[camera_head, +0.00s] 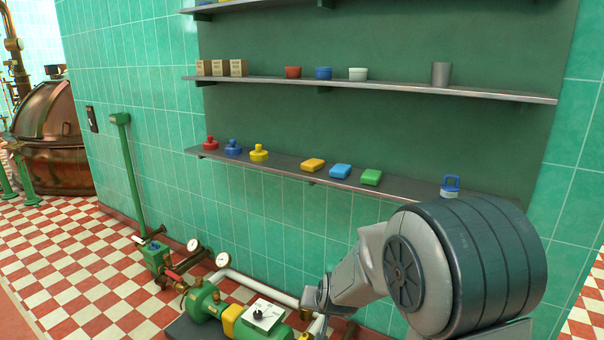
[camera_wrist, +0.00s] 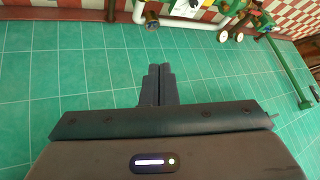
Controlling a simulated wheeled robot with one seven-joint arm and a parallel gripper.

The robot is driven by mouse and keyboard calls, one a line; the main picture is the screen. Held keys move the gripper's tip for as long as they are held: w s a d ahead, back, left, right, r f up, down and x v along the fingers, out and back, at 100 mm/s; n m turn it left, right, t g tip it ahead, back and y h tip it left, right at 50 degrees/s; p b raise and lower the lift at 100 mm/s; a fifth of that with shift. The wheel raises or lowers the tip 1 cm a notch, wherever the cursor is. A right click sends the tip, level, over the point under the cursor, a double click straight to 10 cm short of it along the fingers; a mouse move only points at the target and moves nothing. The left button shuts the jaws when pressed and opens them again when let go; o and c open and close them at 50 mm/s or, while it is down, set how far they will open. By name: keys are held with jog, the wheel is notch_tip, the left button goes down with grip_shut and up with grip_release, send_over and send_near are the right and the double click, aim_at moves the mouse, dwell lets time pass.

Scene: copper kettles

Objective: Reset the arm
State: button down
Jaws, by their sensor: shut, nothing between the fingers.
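My gripper (camera_wrist: 158,84) shows in the wrist view with its two dark fingers together and nothing between them. Behind it in that view is the green tiled wall. In the head view my arm reaches in from the lower right, bent, in front of the wall and below the lower shelf (camera_head: 330,180). The gripper's fingertips cannot be made out in the head view.
The middle shelf (camera_head: 400,88) holds boxes, bowls and a grey cup (camera_head: 441,74). A green pump (camera_head: 205,301) with pipes and gauges stands below. A copper kettle (camera_head: 50,130) is far left.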

jog(key=s+d+r+g+p, duration=0.2)
jog(key=s+d+r+p, duration=0.3)
jog(key=s+r, duration=0.7)
jog(key=s+d+r+n+g+h+p, duration=0.1)
jog(key=s+d+r+p, duration=0.4)
jog(key=s+r, duration=0.6)
jog(key=s+g+p, duration=0.1)
jog(key=s+p, duration=0.1)
jog(key=s, duration=0.1)
jog(key=shift+s+d+r+n+g, duration=0.2)
jog(key=shift+r+n+g, duration=0.1)
jog(key=shift+r+g, duration=0.1)
